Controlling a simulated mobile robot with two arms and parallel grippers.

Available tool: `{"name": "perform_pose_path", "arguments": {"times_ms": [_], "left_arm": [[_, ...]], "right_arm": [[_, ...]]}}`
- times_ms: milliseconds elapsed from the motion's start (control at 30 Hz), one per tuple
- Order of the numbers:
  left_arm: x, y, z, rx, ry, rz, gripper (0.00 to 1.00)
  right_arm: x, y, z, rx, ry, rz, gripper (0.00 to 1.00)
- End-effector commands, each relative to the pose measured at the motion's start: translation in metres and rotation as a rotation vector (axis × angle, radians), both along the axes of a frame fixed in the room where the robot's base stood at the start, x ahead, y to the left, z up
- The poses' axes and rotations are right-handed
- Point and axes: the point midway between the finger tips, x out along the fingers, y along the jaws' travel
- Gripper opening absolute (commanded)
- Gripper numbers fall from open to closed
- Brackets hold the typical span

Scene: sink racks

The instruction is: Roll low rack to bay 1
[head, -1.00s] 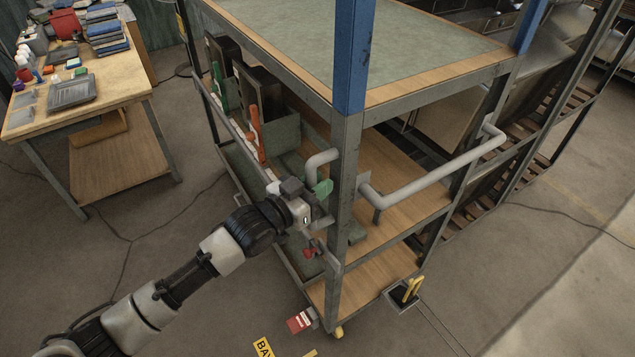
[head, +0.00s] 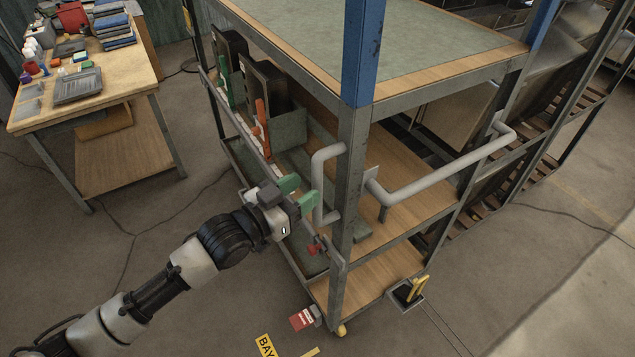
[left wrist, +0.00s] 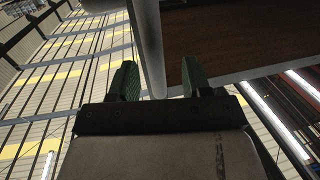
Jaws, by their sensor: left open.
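The rack (head: 352,200) is a metal frame with blue upper posts, wooden shelves and a green-grey top. A grey upright loop handle (head: 318,185) is fixed at its near corner post. A longer grey bar handle (head: 440,172) runs along its right end. My left gripper (head: 299,193), with green fingertips, is open and empty just left of the upright handle. In the left wrist view, a grey bar (left wrist: 149,50) shows between the spread fingers (left wrist: 158,82); whether it is between them in depth I cannot tell. My right gripper is not in view.
A yellow floor sign reading BAY (head: 265,346) lies by the rack's foot, near a red tag (head: 302,319) and a yellow caster (head: 341,330). A workbench (head: 130,98) is at left; floor between is clear.

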Motion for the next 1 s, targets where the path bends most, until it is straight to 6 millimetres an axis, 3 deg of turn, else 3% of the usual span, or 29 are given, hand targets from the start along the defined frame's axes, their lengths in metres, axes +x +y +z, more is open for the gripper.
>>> {"name": "perform_pose_path", "arguments": {"times_ms": [133, 333, 867, 1000], "left_arm": [[-0.021, 0.020, -0.003, 0.002, 0.001, 0.000, 0.48], [-0.035, 0.034, -0.001, 0.000, 0.000, 0.001, 0.48], [-0.037, 0.036, 0.000, -0.001, -0.001, 0.001, 0.48], [-0.029, 0.042, -0.015, 0.012, 0.020, 0.032, 0.48]], "right_arm": [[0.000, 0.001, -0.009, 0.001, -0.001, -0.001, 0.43], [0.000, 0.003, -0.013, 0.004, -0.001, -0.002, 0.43], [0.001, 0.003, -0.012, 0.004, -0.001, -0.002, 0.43], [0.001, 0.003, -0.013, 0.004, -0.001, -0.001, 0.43]]}}
